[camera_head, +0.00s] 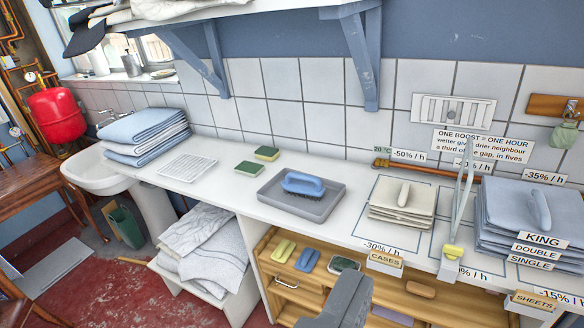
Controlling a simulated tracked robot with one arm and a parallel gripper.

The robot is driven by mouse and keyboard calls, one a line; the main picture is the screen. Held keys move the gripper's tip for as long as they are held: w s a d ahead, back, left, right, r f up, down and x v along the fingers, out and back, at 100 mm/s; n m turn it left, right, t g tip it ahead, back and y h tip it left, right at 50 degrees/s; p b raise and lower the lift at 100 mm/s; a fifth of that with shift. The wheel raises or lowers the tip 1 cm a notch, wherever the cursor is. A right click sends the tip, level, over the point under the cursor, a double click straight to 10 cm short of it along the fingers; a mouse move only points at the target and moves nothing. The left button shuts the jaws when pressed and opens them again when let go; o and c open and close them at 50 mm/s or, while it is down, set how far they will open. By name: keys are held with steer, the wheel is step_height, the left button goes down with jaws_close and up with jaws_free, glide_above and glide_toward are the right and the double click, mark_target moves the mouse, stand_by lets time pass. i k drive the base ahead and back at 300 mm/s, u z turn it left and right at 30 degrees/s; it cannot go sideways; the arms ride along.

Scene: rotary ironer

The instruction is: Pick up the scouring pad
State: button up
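Two pads with dark green tops and yellowish sides lie on the white counter: one pad (267,153) towards the wall and another pad (249,169) just in front of it. A third dark green piece with a pale edge (344,264) lies in the wooden shelf unit below the counter. I cannot tell which of these is the scouring pad. A dark grey part at the bottom centre seems to be my gripper (346,302). It shows in front of the shelf unit, apart from the counter pads. Its fingertips are not clear, so its opening cannot be told.
A grey tray (276,203) with a blue brush (303,184) stands right of the counter pads. A white ribbed mat (187,168) and folded linen (146,134) lie left. The wooden shelf unit (268,272) holds a yellow bar (284,250) and a blue bar (307,260).

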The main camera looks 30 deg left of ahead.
mark_target(248, 169)
steer(key=k, duration=1.15)
steer(key=u, duration=0.95)
steer(key=i, duration=1.05)
steer(key=u, duration=0.5)
steer(key=i, duration=1.65)
steer(key=z, duration=0.55)
steer(key=k, duration=0.75)
steer(key=z, duration=0.2)
